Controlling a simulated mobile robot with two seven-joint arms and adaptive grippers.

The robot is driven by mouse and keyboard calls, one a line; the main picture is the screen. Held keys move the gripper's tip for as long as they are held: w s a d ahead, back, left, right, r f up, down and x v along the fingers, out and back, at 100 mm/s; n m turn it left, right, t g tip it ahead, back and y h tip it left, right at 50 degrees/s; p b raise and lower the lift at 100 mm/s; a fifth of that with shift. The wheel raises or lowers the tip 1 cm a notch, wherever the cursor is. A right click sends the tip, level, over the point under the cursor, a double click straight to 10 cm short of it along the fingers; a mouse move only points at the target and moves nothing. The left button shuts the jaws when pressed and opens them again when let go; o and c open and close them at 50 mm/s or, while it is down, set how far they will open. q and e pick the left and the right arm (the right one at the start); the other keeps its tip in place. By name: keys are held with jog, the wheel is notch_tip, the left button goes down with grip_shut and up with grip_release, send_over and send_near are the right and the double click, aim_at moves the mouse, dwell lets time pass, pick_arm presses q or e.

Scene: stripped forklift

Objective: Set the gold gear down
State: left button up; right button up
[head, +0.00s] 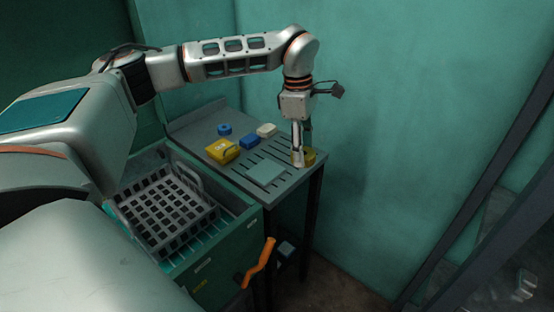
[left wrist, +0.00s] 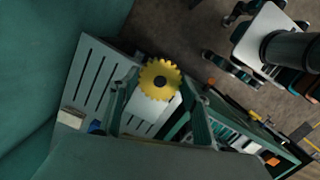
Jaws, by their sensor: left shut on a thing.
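The gold gear (head: 309,157) is at the far right corner of the grey slotted bench top (head: 222,127), partly hidden by my left gripper (head: 299,158). My left gripper points straight down and is shut on the gear. In the left wrist view the toothed gear (left wrist: 160,73) with its dark centre hole shows between the fingertips. I cannot tell whether it touches the bench or hangs just above it. My right gripper is not in view.
A pale green square plate (head: 265,172) lies on the bench. A grey basket (head: 165,212) sits in the green drawer. An orange handle (head: 260,262) sticks out below.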

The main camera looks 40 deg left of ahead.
pick_arm(q)
jog(key=w+a+r+n+y+p, duration=0.1)
jog(key=w+a+r+n, duration=0.35)
jog(key=n, duration=0.65)
jog(key=w+a+r+n+y+p, duration=0.15)
jog(key=w+a+r+n, duration=0.35)
jog(key=n, duration=0.6)
jog(key=p, duration=0.1)
send_over(285, 158)
jog(key=shift+t, duration=0.4)
notch_tip(285, 158, down, 14)
jog(key=shift+d+f, duration=0.1)
jog(key=shift+f+p, duration=0.35)
jog(key=shift+f, duration=2.05)
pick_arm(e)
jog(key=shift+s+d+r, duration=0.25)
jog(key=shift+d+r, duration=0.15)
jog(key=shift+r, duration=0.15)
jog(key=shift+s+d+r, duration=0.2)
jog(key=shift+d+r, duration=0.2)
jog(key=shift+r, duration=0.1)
pick_arm(q)
jog(key=shift+f, duration=0.15)
jog(key=o, duration=1.7)
jog(key=shift+s, duration=0.1)
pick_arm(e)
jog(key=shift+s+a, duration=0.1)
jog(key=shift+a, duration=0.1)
